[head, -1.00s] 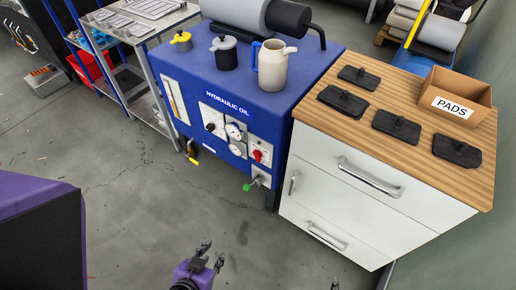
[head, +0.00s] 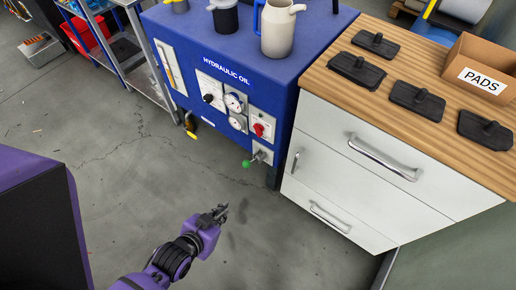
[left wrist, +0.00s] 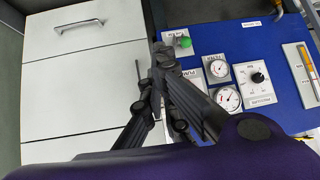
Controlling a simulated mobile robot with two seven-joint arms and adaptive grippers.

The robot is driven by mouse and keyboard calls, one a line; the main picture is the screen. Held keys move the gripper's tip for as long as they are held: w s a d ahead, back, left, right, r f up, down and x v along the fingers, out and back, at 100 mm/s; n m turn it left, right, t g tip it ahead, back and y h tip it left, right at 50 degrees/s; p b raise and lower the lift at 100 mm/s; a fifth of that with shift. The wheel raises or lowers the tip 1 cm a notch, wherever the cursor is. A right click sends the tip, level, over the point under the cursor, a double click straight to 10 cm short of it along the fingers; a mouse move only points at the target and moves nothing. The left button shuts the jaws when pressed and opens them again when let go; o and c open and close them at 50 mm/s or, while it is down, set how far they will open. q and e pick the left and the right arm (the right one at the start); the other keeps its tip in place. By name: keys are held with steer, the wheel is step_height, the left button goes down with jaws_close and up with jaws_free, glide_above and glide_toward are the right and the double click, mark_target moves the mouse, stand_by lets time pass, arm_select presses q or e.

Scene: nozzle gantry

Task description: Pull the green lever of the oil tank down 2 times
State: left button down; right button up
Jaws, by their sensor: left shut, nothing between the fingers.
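The blue oil tank (head: 215,45), labelled HYDRAULIC OIL, stands at the upper middle of the head view. Its green-knobbed lever (head: 247,163) sticks out at the lower right of its front panel. The green knob (left wrist: 184,42) also shows in the left wrist view, just right of and beyond the fingertips. My left gripper (head: 221,210) is shut and empty, below and in front of the lever, apart from it in the head view. It also shows in the left wrist view (left wrist: 160,55), pointing toward the panel. My right gripper is not in view.
A white drawer cabinet (head: 345,165) with a wooden top (head: 385,75) stands right of the tank, close to the lever. A red knob (head: 258,130) and gauges sit above the lever. The grey floor (head: 140,190) in front of the tank is clear.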

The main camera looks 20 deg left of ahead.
arm_select(q)
steer(key=w+f+m+h+b, duration=0.1)
steer(key=w+f+m+b, duration=0.1)
steer(key=w+f+b, duration=0.45)
steer(key=m+h+b, duration=0.3)
steer(key=m+b, duration=0.3)
glide_above(252, 161)
steer(key=s+d, duration=0.2)
steer(key=d, duration=0.1)
step_height(252, 161, down, 7)
steer(key=shift+s+a, duration=0.4)
steer(key=shift+a, duration=0.3)
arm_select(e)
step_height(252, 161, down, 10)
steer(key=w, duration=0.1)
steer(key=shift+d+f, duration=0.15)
